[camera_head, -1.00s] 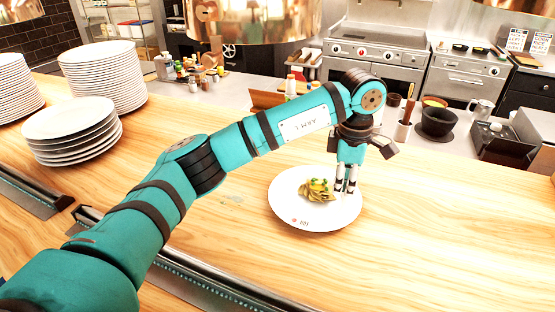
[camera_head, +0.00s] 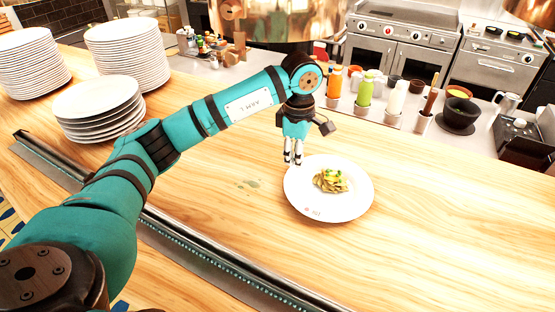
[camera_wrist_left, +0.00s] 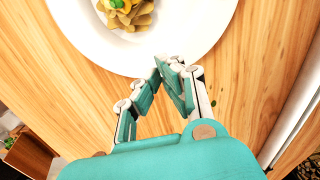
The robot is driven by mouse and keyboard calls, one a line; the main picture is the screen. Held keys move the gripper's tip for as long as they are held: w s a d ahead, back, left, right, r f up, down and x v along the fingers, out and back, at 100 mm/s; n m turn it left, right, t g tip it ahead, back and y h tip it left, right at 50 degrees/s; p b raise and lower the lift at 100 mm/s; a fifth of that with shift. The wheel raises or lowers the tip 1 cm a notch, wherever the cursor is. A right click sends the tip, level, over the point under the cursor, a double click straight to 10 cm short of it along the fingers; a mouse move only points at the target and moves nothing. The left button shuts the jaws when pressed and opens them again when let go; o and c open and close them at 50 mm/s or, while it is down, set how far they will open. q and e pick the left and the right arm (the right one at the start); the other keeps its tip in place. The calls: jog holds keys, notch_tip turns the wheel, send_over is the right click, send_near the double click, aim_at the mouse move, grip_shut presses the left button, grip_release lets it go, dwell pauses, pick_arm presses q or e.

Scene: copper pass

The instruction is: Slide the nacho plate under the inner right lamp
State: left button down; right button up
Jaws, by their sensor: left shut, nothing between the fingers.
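A white plate (camera_head: 350,205) with a small mound of nachos (camera_head: 331,180) and green bits lies on the wooden counter in the head view. My left gripper (camera_head: 293,160) points down just beyond the plate's upper left rim, shut and empty. In the left wrist view the fingertips (camera_wrist_left: 170,65) are close to the plate's rim (camera_wrist_left: 95,45); whether they touch it I cannot tell. A copper lamp shade (camera_head: 270,22) hangs at the top of the head view, and part of another shows at the top right. My right gripper is out of view.
Stacks of white plates (camera_head: 100,118) stand at the left of the counter (camera_head: 430,240). Sauce bottles (camera_head: 365,92), a dark bowl (camera_head: 459,114) and a tray stand beyond it. A metal rail (camera_head: 190,250) runs along the near side. The counter right of the plate is clear.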

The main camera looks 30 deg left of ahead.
pick_arm(q)
jog(key=p, duration=0.2)
send_over(277, 175)
jog(key=a, duration=0.1)
jog(key=shift+s+a+r, duration=0.15)
jog(key=shift+r, duration=0.05)
jog(key=f, duration=0.2)
jog(key=f+p, duration=0.1)
jog(key=f, duration=0.1)
jog(key=shift+d+f+p, duration=0.2)
jog(key=shift+f+p, duration=0.1)
jog(key=shift+f, duration=0.1)
jog(key=shift+d+f+p, duration=0.2)
jog(key=shift+d+p, duration=0.2)
jog(key=shift+p, duration=0.1)
jog(key=shift+d+f, duration=0.1)
